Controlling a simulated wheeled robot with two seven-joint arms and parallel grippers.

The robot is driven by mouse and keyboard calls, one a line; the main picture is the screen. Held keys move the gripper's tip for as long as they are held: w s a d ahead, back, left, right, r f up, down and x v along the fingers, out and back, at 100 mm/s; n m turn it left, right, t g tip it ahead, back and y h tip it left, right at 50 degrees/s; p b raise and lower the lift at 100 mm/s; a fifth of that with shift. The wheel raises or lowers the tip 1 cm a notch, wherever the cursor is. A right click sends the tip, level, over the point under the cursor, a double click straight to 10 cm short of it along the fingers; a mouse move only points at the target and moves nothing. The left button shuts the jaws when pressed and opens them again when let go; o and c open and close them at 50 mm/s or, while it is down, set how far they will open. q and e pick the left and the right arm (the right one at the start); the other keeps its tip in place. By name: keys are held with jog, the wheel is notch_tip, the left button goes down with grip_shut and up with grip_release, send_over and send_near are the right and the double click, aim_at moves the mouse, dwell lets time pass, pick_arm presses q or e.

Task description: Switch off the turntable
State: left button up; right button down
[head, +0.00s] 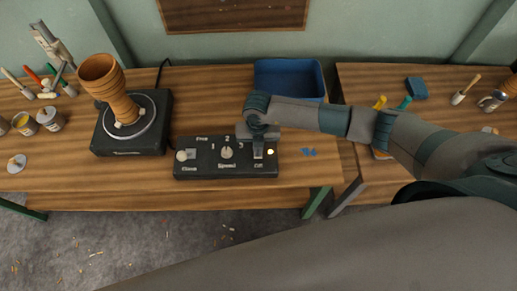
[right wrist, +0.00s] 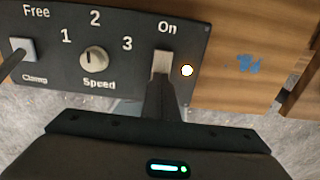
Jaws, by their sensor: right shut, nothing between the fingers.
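The turntable (head: 157,137) is a black square base with a round plate, at the left of the bench. A brown goblet drum (head: 122,104) stands on it, slightly tilted in view. The black control box (head: 210,170) sits to its right. The light rocker switch (right wrist: 162,63) lies below the "On" label, and the lamp (right wrist: 187,70) beside it is lit. My right gripper (head: 258,149) is shut and empty at the switch; in the right wrist view its fingertips (right wrist: 160,86) overlap the switch's lower end. Contact is unclear. My left gripper is out of view.
The box also has a speed knob (right wrist: 94,60) and a clamp lever (right wrist: 22,50). A blue bin (head: 289,78) stands behind. Paint jars (head: 50,119) and brushes are at the left. A second bench (head: 365,82) is at the right, beyond a gap.

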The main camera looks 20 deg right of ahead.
notch_tip(320, 180, up, 7)
jog(key=p, duration=0.5)
dwell(0.7)
jog(key=shift+f, duration=0.1)
dwell(0.5)
